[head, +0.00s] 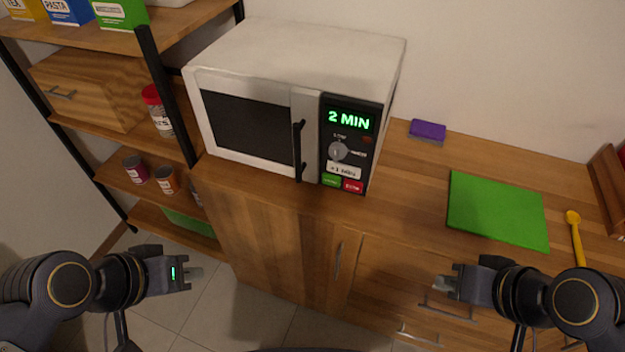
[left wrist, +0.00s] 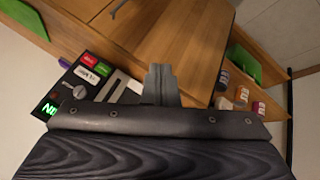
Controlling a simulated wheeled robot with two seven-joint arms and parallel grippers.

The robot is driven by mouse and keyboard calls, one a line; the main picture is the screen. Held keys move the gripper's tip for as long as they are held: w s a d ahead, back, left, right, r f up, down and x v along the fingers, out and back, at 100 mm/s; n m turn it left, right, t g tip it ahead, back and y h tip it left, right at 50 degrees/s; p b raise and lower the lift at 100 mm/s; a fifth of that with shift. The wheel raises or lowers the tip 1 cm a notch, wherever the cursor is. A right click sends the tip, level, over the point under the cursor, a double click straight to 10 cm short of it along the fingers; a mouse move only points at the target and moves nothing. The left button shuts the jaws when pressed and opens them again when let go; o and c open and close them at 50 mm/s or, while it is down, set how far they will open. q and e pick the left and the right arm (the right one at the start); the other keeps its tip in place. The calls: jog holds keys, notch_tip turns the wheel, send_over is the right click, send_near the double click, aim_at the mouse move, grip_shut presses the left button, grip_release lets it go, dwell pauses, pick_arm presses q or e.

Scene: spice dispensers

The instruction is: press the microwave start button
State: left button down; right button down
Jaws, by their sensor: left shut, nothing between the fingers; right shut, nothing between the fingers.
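The white microwave (head: 290,85) stands on the wooden counter with its door shut. Its black control panel (head: 350,145) shows "2 MIN" in green, with a round knob below. At the panel's bottom are a green button (head: 331,181) and a red button (head: 353,186); their labels are too small to read surely. In the left wrist view the green button (left wrist: 84,57) and red button (left wrist: 101,66) show too. My left gripper (head: 192,273) is shut and empty, low and left of the microwave, apart from it. My right gripper (head: 442,286) is shut and empty, in front of the drawers.
A green board (head: 497,210), a purple sponge (head: 427,131) and a yellow spoon (head: 575,235) lie on the counter right of the microwave. A shelf unit (head: 150,40) with jars and boxes stands at left. The floor and air before the cabinet are clear.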

aim_at(331, 180)
pick_arm(q)
jog(key=w+f+m+t+b, duration=0.1)
jog(key=w+f, duration=0.2)
jog(key=w, duration=0.3)
jog(key=w+d+f+m+t+y+b, duration=0.1)
jog(key=w+f, duration=0.1)
jog(key=w, duration=0.3)
jog(key=w+f+m+t+b, duration=0.1)
jog(key=w+f+m+b, duration=0.15)
jog(key=w, duration=0.35)
jog(key=d+f+m+h, duration=0.2)
jog(key=d+h, duration=0.3)
jog(key=d, duration=0.3)
jog(key=w+d+f+m+g+h+b, duration=0.1)
jog(key=d+f+m+h, duration=0.1)
jog(key=d+h, duration=0.3)
jog(key=d, duration=0.4)
jog(key=shift+w+f+g, duration=0.15)
jog(key=shift+w+g, duration=0.15)
jog(key=shift+w, duration=0.1)
jog(key=w, duration=0.2)
jog(key=w+d, duration=0.1)
jog(key=w, duration=0.1)
jog(key=w+d, duration=0.1)
jog(key=w, duration=0.1)
jog(key=shift+w+d, duration=0.1)
jog(key=shift+w, duration=0.25)
jog(key=shift+w+d+p, duration=0.2)
jog(key=shift+w+p, duration=0.25)
jog(key=shift+w, duration=0.3)
